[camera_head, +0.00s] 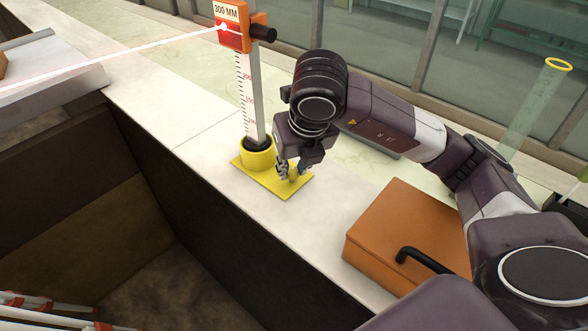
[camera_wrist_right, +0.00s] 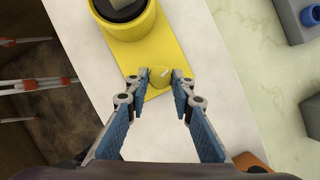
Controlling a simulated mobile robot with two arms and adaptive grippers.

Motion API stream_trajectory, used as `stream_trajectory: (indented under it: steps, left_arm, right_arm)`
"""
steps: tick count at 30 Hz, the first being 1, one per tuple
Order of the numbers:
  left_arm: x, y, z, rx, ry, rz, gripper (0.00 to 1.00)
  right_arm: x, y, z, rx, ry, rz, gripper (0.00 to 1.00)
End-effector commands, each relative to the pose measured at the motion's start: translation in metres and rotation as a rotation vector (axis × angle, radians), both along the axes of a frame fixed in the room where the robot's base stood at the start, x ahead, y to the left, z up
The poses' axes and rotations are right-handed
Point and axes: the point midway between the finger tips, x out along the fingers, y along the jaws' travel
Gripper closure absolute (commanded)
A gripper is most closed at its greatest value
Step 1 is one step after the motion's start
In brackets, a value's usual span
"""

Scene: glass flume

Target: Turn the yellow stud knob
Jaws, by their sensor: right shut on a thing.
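The yellow stud knob (camera_wrist_right: 160,76) stands on the yellow base plate (camera_wrist_right: 165,38), with a pale mark on its top. My right gripper (camera_wrist_right: 159,84) is shut on the knob, one fingertip at each side of it. In the head view my right gripper (camera_head: 292,171) reaches down to the plate (camera_head: 270,184) and mostly hides the knob. The yellow collar (camera_head: 257,158) beside it holds the foot of an upright scale post (camera_head: 248,95). My left gripper is not in view.
An orange-red block (camera_head: 233,38) labelled 300 MM sits on the post, with a bright beam meeting it. An orange box (camera_head: 395,228) with a black handle stands on the pale ledge, near my right arm. A deep recess lies left of the ledge.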

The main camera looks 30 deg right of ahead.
Motion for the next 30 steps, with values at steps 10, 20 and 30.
stream_trajectory:
  steps: [10,20,30]
  left_arm:
    - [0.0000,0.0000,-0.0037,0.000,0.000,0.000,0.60]
    - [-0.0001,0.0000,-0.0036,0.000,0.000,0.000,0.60]
    - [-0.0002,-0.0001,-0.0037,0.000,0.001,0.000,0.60]
  right_arm:
    - [0.0008,0.0005,0.0011,0.001,-0.002,-0.073,1.00]
    - [0.0009,0.0004,0.0012,0.001,-0.002,-0.075,1.00]
    - [0.0005,0.0006,0.0005,0.001,-0.001,-0.073,0.60]
